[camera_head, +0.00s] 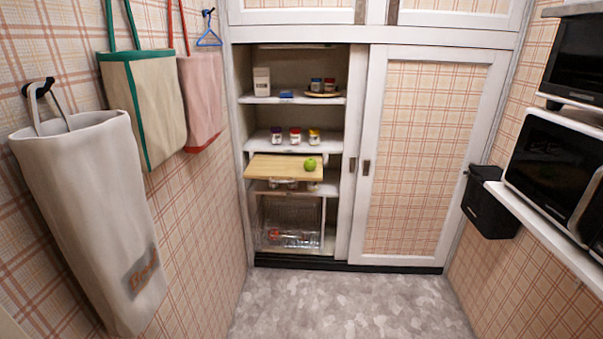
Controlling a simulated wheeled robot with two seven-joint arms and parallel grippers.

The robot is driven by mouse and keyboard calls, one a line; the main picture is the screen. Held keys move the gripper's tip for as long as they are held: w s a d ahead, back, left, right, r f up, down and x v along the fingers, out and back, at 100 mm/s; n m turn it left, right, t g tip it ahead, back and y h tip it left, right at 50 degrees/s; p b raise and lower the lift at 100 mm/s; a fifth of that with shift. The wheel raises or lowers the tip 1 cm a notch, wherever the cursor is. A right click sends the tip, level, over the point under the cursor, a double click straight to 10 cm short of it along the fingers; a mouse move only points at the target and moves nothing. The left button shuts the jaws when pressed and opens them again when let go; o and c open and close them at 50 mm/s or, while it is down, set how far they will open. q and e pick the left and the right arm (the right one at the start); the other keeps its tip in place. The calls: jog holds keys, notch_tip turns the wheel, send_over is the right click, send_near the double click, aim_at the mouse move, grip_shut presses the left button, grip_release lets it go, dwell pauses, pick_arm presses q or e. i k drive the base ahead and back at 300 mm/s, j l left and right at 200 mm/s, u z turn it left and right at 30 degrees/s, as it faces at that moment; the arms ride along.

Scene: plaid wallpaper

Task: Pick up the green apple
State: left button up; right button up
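A green apple (310,164) sits on the right part of a light wooden board (272,168) in an open cupboard ahead. The board is at about mid height of the cupboard and its front edge sticks out a little. Nothing covers the apple from this view. Neither my left nor my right gripper shows.
The cupboard shelves (293,142) hold several jars and boxes, with a wire basket (290,222) below. A sliding door (420,160) closes the right half. Bags (90,210) hang on the left wall; a shelf with a microwave (548,160) juts from the right. The floor (350,307) is clear.

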aim_at(310, 165)
jog(key=i+u, duration=0.15)
jog(key=i, duration=0.25)
jog(key=i+l+u, duration=0.2)
jog(key=i, duration=0.2)
jog(key=i+l+u, duration=0.15)
jog(key=i, duration=0.25)
